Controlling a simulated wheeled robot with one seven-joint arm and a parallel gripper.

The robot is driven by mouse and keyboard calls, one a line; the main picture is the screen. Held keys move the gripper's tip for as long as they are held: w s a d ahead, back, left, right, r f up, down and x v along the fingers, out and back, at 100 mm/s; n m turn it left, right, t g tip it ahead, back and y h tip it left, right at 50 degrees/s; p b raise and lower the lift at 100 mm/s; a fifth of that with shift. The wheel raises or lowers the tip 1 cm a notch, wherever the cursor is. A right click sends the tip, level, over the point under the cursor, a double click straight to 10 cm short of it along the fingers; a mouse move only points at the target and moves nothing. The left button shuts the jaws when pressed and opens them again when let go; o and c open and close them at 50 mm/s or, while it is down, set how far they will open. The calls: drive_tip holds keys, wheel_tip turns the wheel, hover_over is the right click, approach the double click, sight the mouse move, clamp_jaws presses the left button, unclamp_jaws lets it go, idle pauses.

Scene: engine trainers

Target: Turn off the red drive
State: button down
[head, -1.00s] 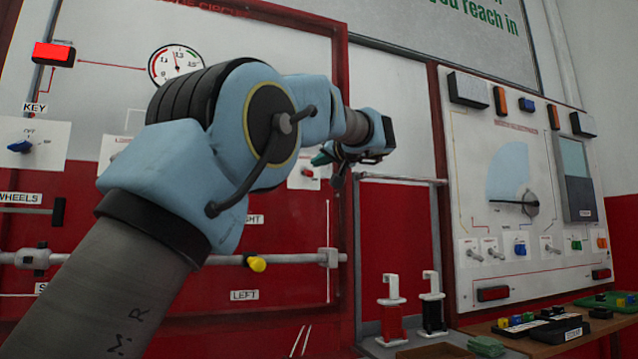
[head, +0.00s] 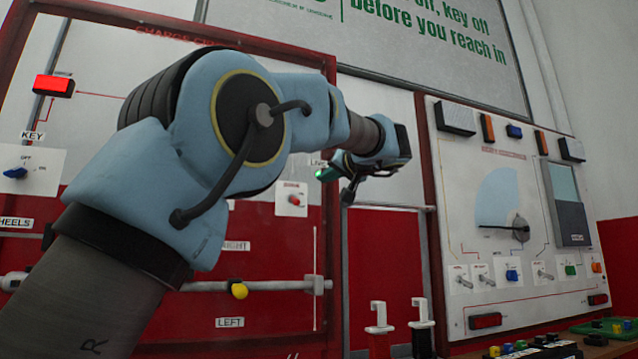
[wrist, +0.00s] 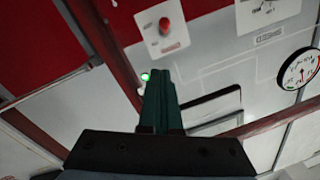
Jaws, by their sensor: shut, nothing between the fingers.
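A red knob (head: 292,199) sits on a small white plate on the red-framed panel; the wrist view also shows it (wrist: 164,27), beyond the fingertips. Above it, a green lamp (wrist: 145,77) glows beside my fingers. I cannot tell which red item is the red drive. My gripper (wrist: 160,74) is shut and empty, its green fingers pointing at the panel. In the head view my gripper (head: 330,173) is right of and above the red knob; contact cannot be seen.
A lit red lamp (head: 54,86) and a blue key switch (head: 16,172) are at left. A yellow knob (head: 239,291) is on a horizontal bar. A second panel (head: 500,150) with a dial and several switches stands at right. A gauge (wrist: 300,69) shows in the wrist view.

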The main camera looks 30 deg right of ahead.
drive_tip(key=shift+s+f, duration=0.25)
drive_tip(key=shift+s, duration=0.55)
drive_tip(key=shift+s+f, duration=0.2)
drive_tip(key=shift+s, duration=0.55)
